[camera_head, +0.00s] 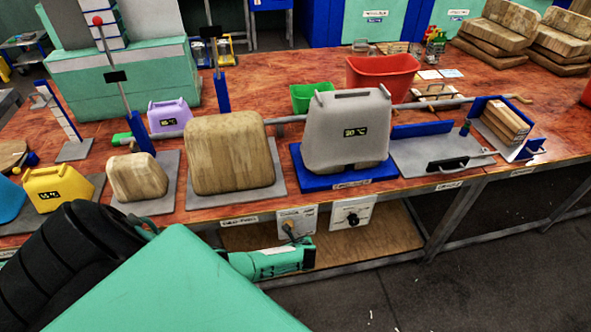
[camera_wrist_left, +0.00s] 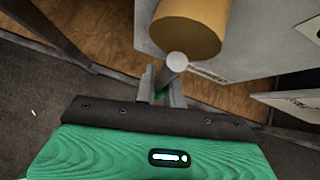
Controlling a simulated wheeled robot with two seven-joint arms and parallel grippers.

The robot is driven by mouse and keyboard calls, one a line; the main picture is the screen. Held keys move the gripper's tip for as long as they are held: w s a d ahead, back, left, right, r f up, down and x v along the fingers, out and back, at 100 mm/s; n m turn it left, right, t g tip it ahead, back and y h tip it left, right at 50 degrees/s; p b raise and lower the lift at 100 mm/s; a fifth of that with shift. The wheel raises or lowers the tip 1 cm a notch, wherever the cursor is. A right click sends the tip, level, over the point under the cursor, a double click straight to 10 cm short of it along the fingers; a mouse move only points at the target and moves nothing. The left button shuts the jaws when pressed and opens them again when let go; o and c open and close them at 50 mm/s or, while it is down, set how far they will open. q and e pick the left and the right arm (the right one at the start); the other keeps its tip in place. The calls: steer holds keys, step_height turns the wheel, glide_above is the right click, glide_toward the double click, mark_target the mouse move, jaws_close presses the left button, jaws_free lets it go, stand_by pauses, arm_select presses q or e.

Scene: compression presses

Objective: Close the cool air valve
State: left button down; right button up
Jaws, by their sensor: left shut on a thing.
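The valve (camera_head: 289,228) sits on the left of two pale panels (camera_head: 310,214) below the bench's front edge. In the left wrist view it shows as a tan cylinder (camera_wrist_left: 190,28) with a thin grey rod (camera_wrist_left: 174,66) sticking out. My left gripper (camera_head: 293,241) is at this valve, and its arm comes in from the lower left. In the left wrist view its two fingers (camera_wrist_left: 163,88) are shut on the grey rod, just below the cylinder. Which valve carries the cool air label cannot be read. My right gripper is in neither view.
A second panel (camera_head: 352,213) with a black knob hangs just to the right. The red-brown bench (camera_head: 280,105) above holds a grey canister (camera_head: 347,130), wooden blocks (camera_head: 228,152) and a red bin (camera_head: 382,76). A wooden shelf (camera_head: 370,240) lies below. Open floor (camera_head: 470,270) is at right.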

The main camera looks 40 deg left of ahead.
arm_select(q)
steer(key=shift+s+a+g+y, duration=0.2)
steer(key=shift+g+y, duration=0.1)
steer(key=shift+s+m, duration=0.1)
steer(key=shift+m, duration=0.2)
steer(key=c, duration=1.5)
jaws_free()
steer(key=shift+s+d+r+p, duration=0.1)
steer(key=shift+d+r+p, duration=0.15)
steer(key=shift+r+p, duration=0.1)
steer(key=p+v, duration=0.1)
steer(key=v, duration=1.1)
steer(key=shift+d+r, duration=0.2)
steer(key=shift+d, duration=0.1)
steer(key=shift+s, duration=0.1)
